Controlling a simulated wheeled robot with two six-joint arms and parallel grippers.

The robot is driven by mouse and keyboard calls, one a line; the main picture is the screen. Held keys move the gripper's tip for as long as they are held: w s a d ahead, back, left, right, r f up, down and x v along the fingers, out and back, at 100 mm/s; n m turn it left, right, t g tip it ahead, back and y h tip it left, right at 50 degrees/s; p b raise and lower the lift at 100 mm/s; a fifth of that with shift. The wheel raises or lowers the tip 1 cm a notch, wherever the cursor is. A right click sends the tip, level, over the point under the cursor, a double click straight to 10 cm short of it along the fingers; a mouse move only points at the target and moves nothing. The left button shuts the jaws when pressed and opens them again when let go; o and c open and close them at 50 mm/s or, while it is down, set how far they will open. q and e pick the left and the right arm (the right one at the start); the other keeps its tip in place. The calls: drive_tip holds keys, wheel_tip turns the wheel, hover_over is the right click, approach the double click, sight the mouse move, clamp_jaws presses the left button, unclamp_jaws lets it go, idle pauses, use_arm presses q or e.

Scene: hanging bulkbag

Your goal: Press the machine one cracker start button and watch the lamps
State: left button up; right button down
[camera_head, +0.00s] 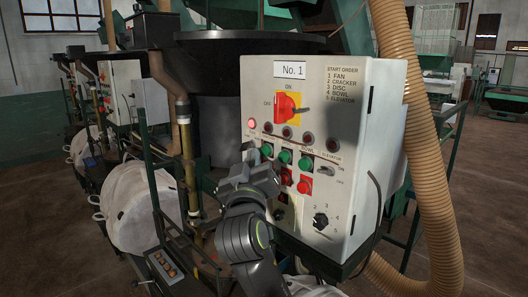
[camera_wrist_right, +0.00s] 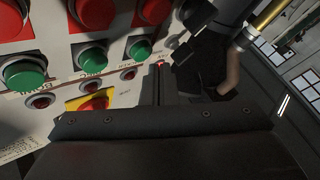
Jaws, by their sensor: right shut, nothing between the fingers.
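The white control box marked No. 1 (camera_head: 300,98) faces me. My right gripper (camera_head: 250,152) is shut and empty at the lower left of its face. In the head view the leftmost green button (camera_head: 267,150), apparently the cracker start, is just right of the fingertips. It seems to be the green button (camera_wrist_right: 139,48) near the finger in the right wrist view; contact cannot be told. The leftmost lamp (camera_head: 251,123) glows pinkish red; the lamp beside it (camera_head: 268,127) and the others look dark. Anything behind my gripper is hidden. My left gripper is out of view.
A red switch on a yellow plate (camera_head: 288,107) sits above the lamps. Red buttons (camera_head: 305,185), a toggle (camera_head: 325,171) and a black knob (camera_head: 320,220) are lower down. A ribbed tan hose (camera_head: 410,110) runs down the right side. White bags (camera_head: 140,212) hang at left.

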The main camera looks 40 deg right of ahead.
drive_tip(key=shift+d, duration=0.15)
idle(0.5)
drive_tip(key=shift+d+p, duration=0.3)
drive_tip(key=shift+d+p, duration=0.3)
drive_tip(key=shift+d, duration=0.1)
idle(0.6)
drive_tip(key=shift+a, duration=0.15)
idle(0.3)
drive_tip(key=shift+a, duration=0.7)
